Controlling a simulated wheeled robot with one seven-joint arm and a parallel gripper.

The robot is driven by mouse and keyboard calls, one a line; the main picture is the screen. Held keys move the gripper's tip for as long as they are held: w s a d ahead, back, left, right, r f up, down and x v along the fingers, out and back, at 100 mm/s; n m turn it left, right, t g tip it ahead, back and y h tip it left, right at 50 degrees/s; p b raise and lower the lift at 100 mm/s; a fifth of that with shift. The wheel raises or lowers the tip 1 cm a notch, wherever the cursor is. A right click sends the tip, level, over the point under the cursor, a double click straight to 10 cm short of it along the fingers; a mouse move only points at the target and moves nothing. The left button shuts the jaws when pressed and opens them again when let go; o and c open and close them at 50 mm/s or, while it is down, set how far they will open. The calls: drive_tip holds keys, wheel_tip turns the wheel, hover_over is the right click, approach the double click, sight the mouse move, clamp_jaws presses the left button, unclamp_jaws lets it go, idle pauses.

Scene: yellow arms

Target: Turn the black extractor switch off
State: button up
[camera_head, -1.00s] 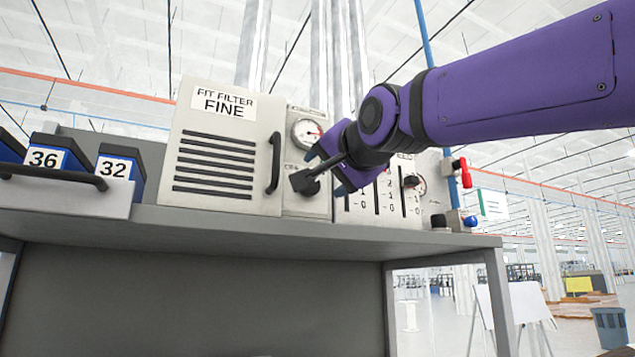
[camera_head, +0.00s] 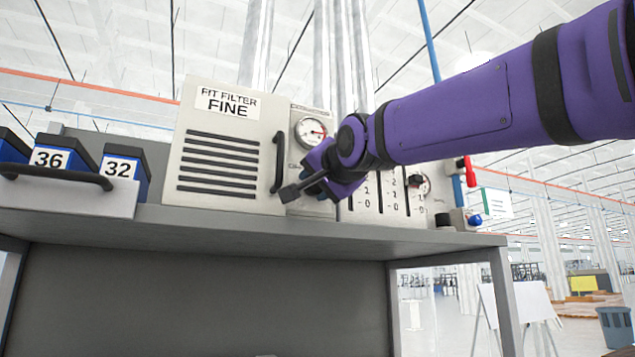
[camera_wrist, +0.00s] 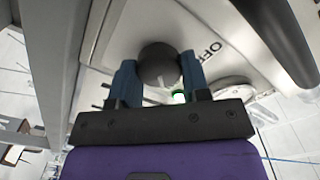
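The black extractor switch (camera_wrist: 158,64) is a round dark knob in the wrist view, on a pale panel with "OFF" printed to its right. My gripper (camera_wrist: 159,72) has one blue finger on each side of the knob, and both fingertips appear to touch it. A small pale mark shows on the knob's near side. In the head view my gripper (camera_head: 318,182) is at the narrow panel right of the "FIT FILTER FINE" box, and my wrist hides the switch there.
The filter box (camera_head: 222,145) with its black handle (camera_head: 279,162) stands close left of my gripper. A round gauge (camera_head: 310,131) is above. A slider panel (camera_head: 392,195) is on the right. All stand on a grey shelf (camera_head: 250,228).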

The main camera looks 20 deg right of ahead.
drive_tip(key=shift+c, duration=0.7)
drive_tip(key=shift+n, duration=0.3)
drive_tip(key=n, duration=0.3)
drive_tip(key=shift+a+n, duration=0.1)
drive_tip(key=shift+n, duration=0.2)
drive_tip(key=n, duration=0.4)
drive_tip(key=shift+n, duration=0.3)
drive_tip(key=n, duration=0.4)
drive_tip(key=shift+a, duration=0.15)
drive_tip(key=n, duration=0.5)
drive_tip(key=shift+f, duration=0.1)
